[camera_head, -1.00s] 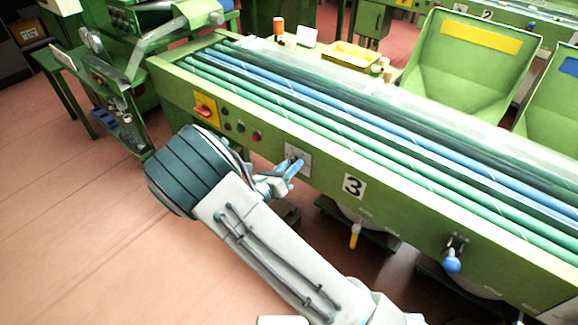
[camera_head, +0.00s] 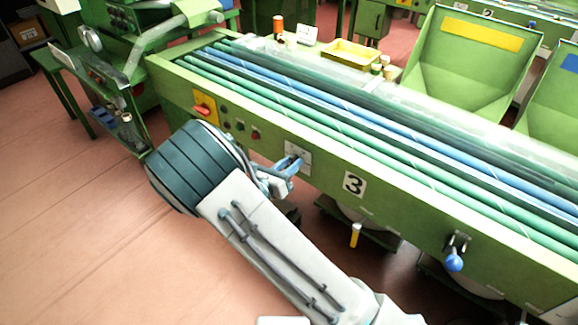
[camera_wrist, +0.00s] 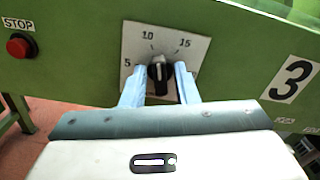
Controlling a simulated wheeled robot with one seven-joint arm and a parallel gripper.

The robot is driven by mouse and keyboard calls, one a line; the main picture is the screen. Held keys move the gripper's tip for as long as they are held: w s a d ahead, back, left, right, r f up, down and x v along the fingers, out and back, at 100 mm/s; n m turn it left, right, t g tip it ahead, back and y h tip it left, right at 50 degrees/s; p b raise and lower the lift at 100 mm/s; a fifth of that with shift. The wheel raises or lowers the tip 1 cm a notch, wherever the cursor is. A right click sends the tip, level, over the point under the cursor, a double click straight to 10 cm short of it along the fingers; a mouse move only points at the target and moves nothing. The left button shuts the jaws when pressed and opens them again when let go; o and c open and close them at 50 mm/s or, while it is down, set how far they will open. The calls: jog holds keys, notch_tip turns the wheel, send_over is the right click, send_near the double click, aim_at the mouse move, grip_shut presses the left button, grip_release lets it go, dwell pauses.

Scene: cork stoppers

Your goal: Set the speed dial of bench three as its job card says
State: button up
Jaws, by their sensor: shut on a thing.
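The speed dial of bench three is a black knob (camera_wrist: 160,76) on a white plate (camera_wrist: 134,45) with the numbers 5, 10 and 15 showing. Its pointer stands nearly straight up, between the 10 and 15 marks. My gripper (camera_wrist: 160,82) has its pale blue fingers on either side of the knob, shut on it. In the head view my gripper (camera_head: 289,166) is at the plate (camera_head: 300,154) on the bench's green front, left of the "3" sign (camera_head: 354,184); the knob is mostly hidden there. I cannot make out any job card text.
A red STOP button (camera_wrist: 20,45) is left of the dial. A yellow-backed red switch (camera_head: 204,107) sits further left. A blue-knobbed lever (camera_head: 454,262) sticks out at right. A yellow tray (camera_head: 350,54) and a small white card (camera_head: 306,35) are behind the rollers.

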jog(key=shift+m+b, duration=3.05)
jog(key=shift+m, duration=1.35)
jog(key=o, duration=0.7)
jog(key=shift+s, duration=0.15)
jog(key=v, duration=1.3)
jog(key=shift+s+a, duration=0.25)
